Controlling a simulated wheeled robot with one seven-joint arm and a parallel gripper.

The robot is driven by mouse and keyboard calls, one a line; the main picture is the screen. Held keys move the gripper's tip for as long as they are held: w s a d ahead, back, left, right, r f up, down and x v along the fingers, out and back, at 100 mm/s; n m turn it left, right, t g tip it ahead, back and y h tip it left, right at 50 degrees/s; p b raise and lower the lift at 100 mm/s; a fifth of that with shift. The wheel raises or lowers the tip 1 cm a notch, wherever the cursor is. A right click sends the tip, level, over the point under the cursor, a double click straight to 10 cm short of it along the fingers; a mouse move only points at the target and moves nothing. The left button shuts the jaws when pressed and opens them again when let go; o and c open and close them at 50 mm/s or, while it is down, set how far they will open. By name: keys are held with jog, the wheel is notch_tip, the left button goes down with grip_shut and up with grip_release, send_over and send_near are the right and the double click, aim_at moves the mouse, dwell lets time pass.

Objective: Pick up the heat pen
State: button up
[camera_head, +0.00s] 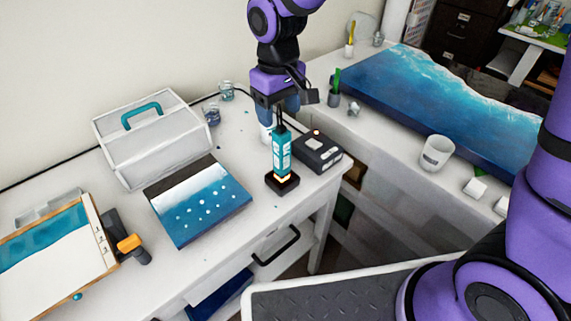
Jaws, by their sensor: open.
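The heat pen (282,151) is a teal upright tool with a dark cord at its top and a glowing yellow lower end. It stands in a small black stand (283,184) near the front edge of the white desk. My gripper (279,118) points down at the pen's upper end and is open. The arm hides part of the jaws, and I cannot tell whether they touch the pen or its cord.
A black box (317,152) with an orange light stands close right of the pen. A blue-and-white painted panel (198,200) lies left, with a grey toolbox (152,140) behind. A large sea-painted panel (430,95) and a white cup (436,152) are on the right-hand worktop.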

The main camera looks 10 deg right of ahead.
aim_at(281, 126)
jog(key=shift+d+f, duration=0.15)
jog(key=shift+f, duration=1.8)
jog(key=shift+d+f, duration=0.1)
jog(key=shift+f, duration=1.8)
jog(key=shift+c, duration=0.5)
jog(key=c, duration=0.9)
